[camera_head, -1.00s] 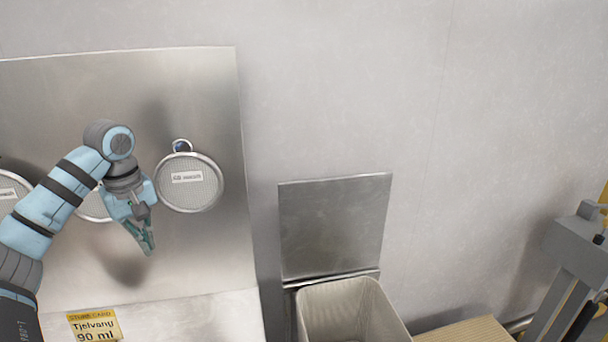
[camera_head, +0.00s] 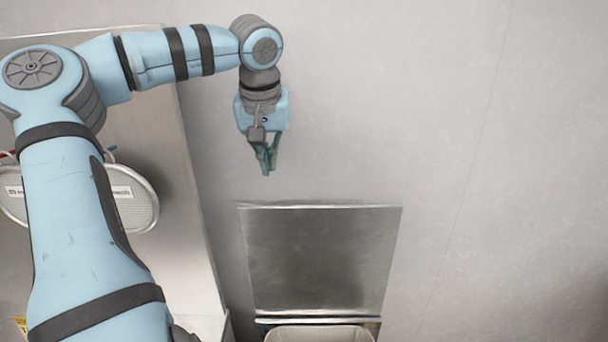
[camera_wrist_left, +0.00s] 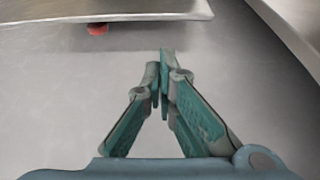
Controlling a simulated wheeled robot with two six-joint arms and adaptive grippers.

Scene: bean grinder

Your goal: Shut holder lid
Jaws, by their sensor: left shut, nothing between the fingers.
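The holder lid (camera_head: 322,258) is a flat metal plate, standing open against the wall behind a pale bin-like holder (camera_head: 320,334) at the bottom edge of the head view. My left gripper (camera_head: 267,172) points down above the lid's upper left part, apart from it in the picture. Its teal fingers are closed together with nothing between them. In the left wrist view the fingertips (camera_wrist_left: 163,60) meet near the middle, and a metal plate edge (camera_wrist_left: 110,14) lies beyond them at the top. My right gripper is not in view.
A metal panel (camera_head: 190,165) stands at the left, with a round mesh disc (camera_head: 135,195) partly hidden behind my left arm. A small red thing (camera_wrist_left: 97,29) shows under the plate edge in the left wrist view. The wall right of the lid is clear.

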